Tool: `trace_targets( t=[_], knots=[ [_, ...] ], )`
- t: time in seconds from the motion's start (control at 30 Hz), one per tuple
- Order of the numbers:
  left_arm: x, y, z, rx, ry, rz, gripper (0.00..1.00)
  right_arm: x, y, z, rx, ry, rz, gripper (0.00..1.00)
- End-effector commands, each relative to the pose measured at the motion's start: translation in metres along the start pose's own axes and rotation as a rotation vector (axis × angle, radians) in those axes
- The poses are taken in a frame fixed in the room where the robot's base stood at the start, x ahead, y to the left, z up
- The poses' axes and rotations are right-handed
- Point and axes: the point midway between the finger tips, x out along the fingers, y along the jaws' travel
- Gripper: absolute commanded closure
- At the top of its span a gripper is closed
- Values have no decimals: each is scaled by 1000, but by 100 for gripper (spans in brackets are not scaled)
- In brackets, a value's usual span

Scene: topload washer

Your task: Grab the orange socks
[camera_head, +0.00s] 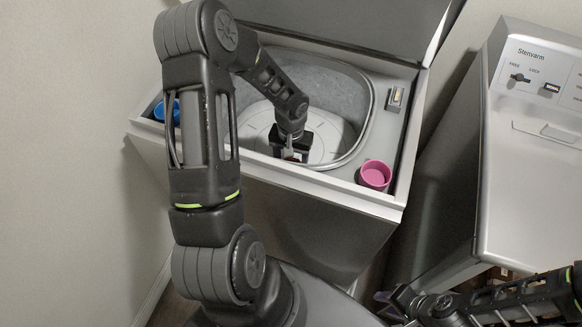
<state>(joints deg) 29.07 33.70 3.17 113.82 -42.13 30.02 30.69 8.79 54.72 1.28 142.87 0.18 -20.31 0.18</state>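My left arm reaches over the front edge of the open top-load washer (290,179), and its gripper (291,155) is low inside the drum (330,90). A tiny pale, brownish patch shows at its fingertips. It is too small to tell whether it is sock or part of the gripper. No orange socks can be made out. The arm and wrist hide part of the drum. Whether the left gripper is open or shut cannot be seen. My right gripper (388,305) is at the bottom right, outside the washer, with its fingers apart and nothing seen between them.
The washer's lid (370,25) stands raised at the back. A pink cup (375,175) sits at the rim's front right corner, and a blue item (160,112) at the left. A second white machine (530,150) stands to the right, with a gap between.

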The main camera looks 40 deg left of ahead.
Motion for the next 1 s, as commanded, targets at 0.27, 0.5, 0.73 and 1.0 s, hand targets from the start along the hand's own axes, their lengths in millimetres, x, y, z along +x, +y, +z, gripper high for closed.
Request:
trace_targets(
  t=[0.27, 0.5, 0.73, 1.0],
  knots=[
    [0, 0, 0, 0, 0, 0, 80, 0, 0, 0, 0, 0, 0, 64],
    [0, 0, 0, 0, -1, 0, 100, 0, 0, 0, 0, 0, 0, 64],
    [0, 0, 0, 0, -1, 0, 100, 0, 0, 0, 0, 0, 0, 64],
    [-26, 0, -1, 1, 4, 0, 100, 3, 1, 0, -1, 1, -1, 64]
  ],
)
